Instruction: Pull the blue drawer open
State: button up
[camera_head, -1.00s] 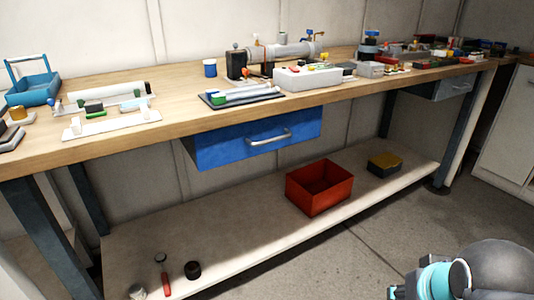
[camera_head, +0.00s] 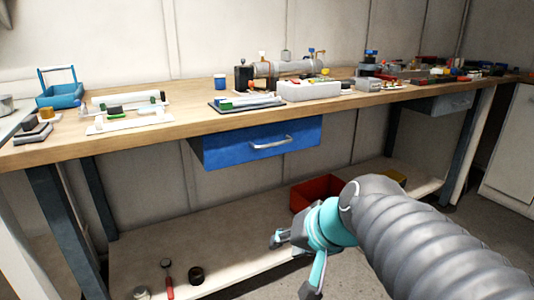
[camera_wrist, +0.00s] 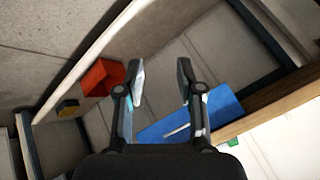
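The blue drawer (camera_head: 262,144) hangs under the wooden bench top and looks shut. Its pale metal bar handle (camera_head: 271,143) runs across its front. In the wrist view the drawer (camera_wrist: 221,104) lies below and right of the fingers, partly hidden by the right finger, and its handle (camera_wrist: 177,131) shows between the fingers. My gripper (camera_wrist: 161,80) is open and empty, its two fingers well apart. In the head view my gripper (camera_head: 292,262) is in front of the bench, below the drawer and apart from the handle.
The wooden bench top (camera_head: 190,122) carries a blue caddy (camera_head: 62,96), trays and a pipe assembly. A red bin (camera_head: 312,190) stands on the lower shelf (camera_head: 140,255), partly behind my arm. Bench legs stand at both sides. A grey drawer (camera_head: 450,102) hangs at the right.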

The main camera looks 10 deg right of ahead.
jog(key=w+d+r+m+t+y+b, duration=0.1)
jog(key=w+r+m+t+b, duration=0.15)
jog(key=w, duration=0.35)
jog(key=w+d+r+m+t+y+b, duration=0.1)
jog(key=w+m, duration=0.2)
jog(key=w, duration=0.2)
jog(key=m+t+b, duration=0.2)
jog(key=m+t, duration=0.2)
jog(key=m, duration=0.1)
send_near(277, 144)
jog(key=shift+h, duration=0.3)
jog(key=x, duration=1)
jog(key=shift+w+a, duration=0.2)
jog(key=shift+w, duration=0.05)
grip_shut()
